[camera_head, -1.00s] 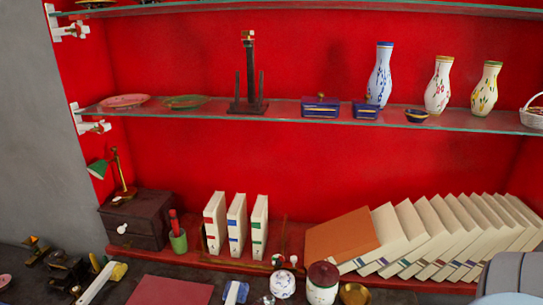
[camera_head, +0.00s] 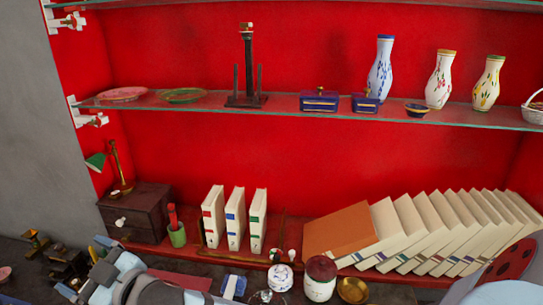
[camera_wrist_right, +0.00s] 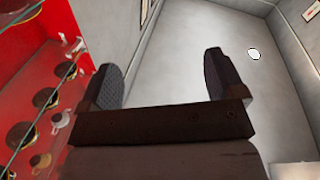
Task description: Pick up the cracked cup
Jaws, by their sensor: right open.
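I cannot pick out a cracked cup; no crack is clear on any item. In the head view, a blue-and-white lidded pot (camera_head: 281,279) and a white jar with a dark red lid (camera_head: 320,287) stand at the bottom middle. A blue-and-white item (camera_head: 233,286) is beside them, partly cut off. In the right wrist view my right gripper (camera_wrist_right: 158,72) is open and empty, its two dark fingers wide apart. A small pale cup-like item (camera_wrist_right: 60,120) shows left of it, apart from the fingers. My left gripper's fingers cannot be made out.
A glass shelf (camera_head: 200,106) holds plates, boxes and vases. Below it are a dark drawer box (camera_head: 142,215), three upright books (camera_head: 235,218) and a leaning row of books (camera_head: 410,235). A brass bowl (camera_head: 353,290) is right of the jar.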

